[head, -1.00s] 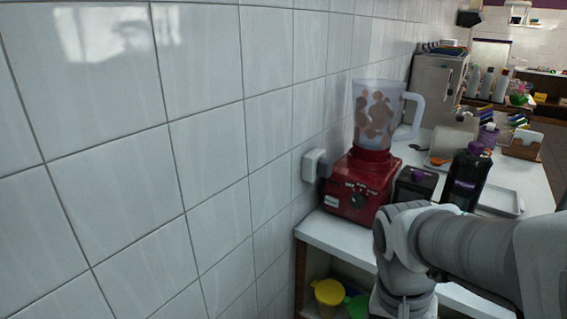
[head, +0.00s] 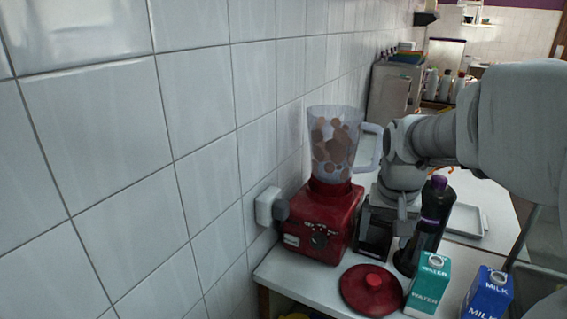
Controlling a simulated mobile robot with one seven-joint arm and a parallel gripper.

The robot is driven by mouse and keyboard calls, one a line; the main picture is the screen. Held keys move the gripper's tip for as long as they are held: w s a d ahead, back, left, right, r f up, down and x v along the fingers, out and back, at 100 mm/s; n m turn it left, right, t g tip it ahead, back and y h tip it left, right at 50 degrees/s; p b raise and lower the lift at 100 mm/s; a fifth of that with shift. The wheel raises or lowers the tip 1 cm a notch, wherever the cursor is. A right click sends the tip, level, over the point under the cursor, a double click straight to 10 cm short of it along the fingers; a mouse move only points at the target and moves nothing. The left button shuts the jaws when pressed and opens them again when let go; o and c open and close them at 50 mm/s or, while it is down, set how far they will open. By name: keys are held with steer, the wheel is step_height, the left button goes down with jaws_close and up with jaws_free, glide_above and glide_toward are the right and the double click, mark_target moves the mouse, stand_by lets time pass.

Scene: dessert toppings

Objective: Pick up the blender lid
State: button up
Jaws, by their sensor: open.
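The blender lid (head: 372,291), a round red disc with a raised knob, lies on the white counter at the lower middle of the head view. The red blender (head: 322,222) stands behind and to the left of it, with its clear jug (head: 334,145) on top, open and holding brown round pieces. My gripper (head: 386,236) points down behind the lid, right of the blender. It is open and apart from the lid. It partly overlaps a dark box and a dark bottle in the view.
A green water carton (head: 428,284) stands close to the right of the lid, with a blue milk carton (head: 488,292) further right. The dark bottle (head: 434,215) stands behind the water carton. A wall socket box (head: 268,206) is left of the blender.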

steer(key=b, duration=0.2)
glide_above(374, 279)
steer(key=a, duration=0.1)
steer(key=f, duration=0.7)
steer(key=s+f, duration=0.1)
steer(key=f, duration=0.3)
steer(key=shift+a+f, duration=0.15)
steer(key=shift+f, duration=0.05)
steer(key=shift+s+d+b+x, duration=0.1)
steer(key=shift+b+x, duration=0.2)
steer(key=shift+x, duration=0.6)
steer(key=shift+s+d+b+x, duration=0.1)
steer(key=shift+b+x, duration=0.2)
steer(key=shift+x, duration=0.55)
steer(key=shift+s+d+b+x, duration=0.15)
steer(key=shift+b+x, duration=0.15)
steer(key=shift+x, duration=0.6)
steer(key=shift+c, duration=0.3)
jaws_close()
